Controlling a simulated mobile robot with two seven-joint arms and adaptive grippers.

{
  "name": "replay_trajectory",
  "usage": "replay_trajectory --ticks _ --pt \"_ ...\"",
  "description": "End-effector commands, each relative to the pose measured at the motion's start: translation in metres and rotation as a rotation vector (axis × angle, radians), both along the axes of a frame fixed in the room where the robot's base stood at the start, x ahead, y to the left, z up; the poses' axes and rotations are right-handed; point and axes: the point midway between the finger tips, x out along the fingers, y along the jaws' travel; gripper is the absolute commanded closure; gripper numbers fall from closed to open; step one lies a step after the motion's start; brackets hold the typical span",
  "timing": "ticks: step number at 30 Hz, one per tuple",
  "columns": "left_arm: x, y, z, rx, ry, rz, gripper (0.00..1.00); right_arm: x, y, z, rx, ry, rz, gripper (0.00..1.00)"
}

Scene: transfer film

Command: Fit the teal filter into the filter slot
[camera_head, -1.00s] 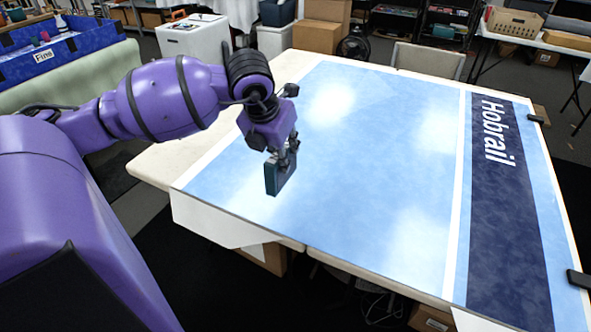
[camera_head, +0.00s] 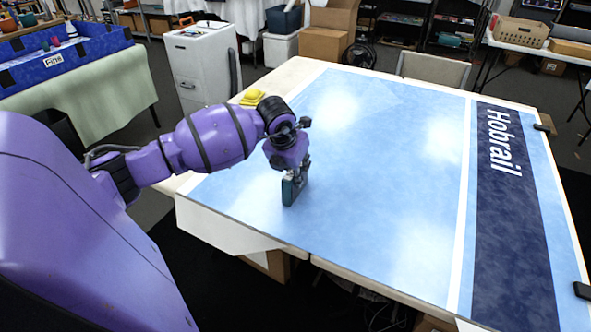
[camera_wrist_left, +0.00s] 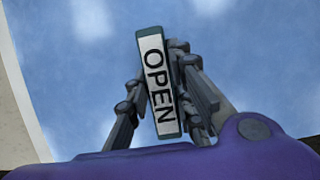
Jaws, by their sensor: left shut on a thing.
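The teal filter (camera_head: 291,191) is a thin upright slab, held just above or touching the light-blue mat (camera_head: 370,200) near the table's front left part. I cannot tell whether it touches the mat. My left gripper (camera_head: 296,172) is shut on it from above. In the left wrist view the filter (camera_wrist_left: 158,82) shows a white label reading OPEN between the fingers of my left gripper (camera_wrist_left: 160,95), slightly tilted in the picture. No filter slot can be made out in either view. My right gripper is not in view.
A yellow thing (camera_head: 253,97) lies at the table's left back edge, behind my left arm. A white cabinet (camera_head: 203,65) stands beyond it. A blue bin (camera_head: 65,58) marked Fins is at the far left. The mat's middle is clear; dark clamps (camera_head: 582,290) sit on its right edge.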

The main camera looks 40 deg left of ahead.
Motion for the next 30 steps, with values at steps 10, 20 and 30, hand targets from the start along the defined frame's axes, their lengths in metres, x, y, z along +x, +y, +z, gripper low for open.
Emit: replay_trajectory --ticks 10,20,30 --pt "0.0 0.0 -0.002 0.0 0.0 0.0 0.68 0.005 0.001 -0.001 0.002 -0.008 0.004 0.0" --pt "0.0 0.0 -0.001 0.0 0.0 0.0 0.6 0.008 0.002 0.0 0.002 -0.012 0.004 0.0" --pt "-0.014 -0.002 0.039 0.004 -0.003 -0.001 0.6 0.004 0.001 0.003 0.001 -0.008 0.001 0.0"
